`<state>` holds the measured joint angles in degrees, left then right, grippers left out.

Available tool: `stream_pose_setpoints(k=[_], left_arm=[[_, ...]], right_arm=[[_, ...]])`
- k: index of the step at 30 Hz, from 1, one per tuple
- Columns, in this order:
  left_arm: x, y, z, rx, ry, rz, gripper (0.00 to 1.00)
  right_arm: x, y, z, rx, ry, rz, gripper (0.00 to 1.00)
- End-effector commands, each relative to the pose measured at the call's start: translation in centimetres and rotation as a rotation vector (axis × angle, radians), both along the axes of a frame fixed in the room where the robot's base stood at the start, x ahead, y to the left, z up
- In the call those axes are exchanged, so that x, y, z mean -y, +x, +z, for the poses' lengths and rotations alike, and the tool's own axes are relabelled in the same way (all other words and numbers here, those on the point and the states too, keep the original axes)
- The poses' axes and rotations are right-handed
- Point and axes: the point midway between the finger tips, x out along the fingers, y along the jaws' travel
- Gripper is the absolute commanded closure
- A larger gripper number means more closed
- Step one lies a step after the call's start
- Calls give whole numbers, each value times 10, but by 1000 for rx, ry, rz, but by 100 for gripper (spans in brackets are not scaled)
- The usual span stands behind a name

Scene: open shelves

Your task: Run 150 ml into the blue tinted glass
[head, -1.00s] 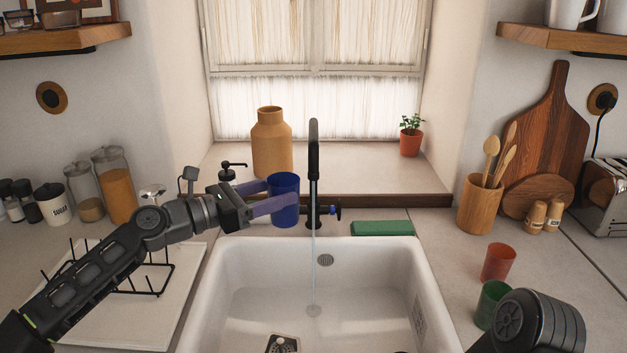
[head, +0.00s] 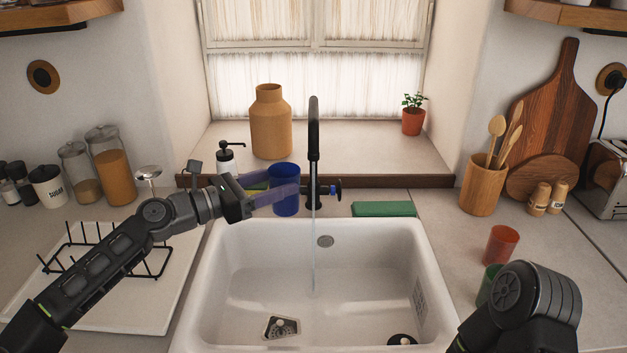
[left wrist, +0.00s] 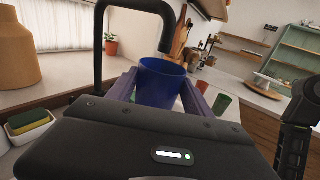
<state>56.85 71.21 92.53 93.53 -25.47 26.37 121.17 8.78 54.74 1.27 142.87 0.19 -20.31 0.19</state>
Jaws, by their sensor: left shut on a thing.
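The blue tinted glass (head: 286,190) is upright and held between the fingers of my left gripper (head: 272,196), just left of the black tap (head: 314,150). The glass also shows in the left wrist view (left wrist: 161,84), gripped by both fingers (left wrist: 160,90); I cannot tell if it holds water. A thin stream of water (head: 313,250) runs from the tap into the sink, to the right of the glass and apart from it. The tap's side handle (head: 334,190) has a blue mark. My right gripper is out of view; only part of that arm shows at lower right.
The white sink (head: 245,290) is open below. A red glass (head: 501,245) and a green glass (head: 488,284) stand on the right counter. A green block (head: 384,209) lies behind the sink. A wire rack (head: 105,250) is at left, a soap pump (head: 226,158) behind my gripper.

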Motion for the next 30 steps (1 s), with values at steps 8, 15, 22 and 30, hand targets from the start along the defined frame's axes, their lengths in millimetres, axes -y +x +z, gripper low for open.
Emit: stream_pose_setpoints(k=[8, 15, 22, 30], left_arm=[[0, 0, -18, 2, -1, 1, 92], [0, 0, -18, 2, -1, 1, 92], [23, 13, -17, 3, -3, -2, 92], [61, 37, -17, 3, -3, 1, 92]], right_arm=[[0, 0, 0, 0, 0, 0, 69], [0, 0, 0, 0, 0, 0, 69], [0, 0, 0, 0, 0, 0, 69], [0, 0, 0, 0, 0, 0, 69]])
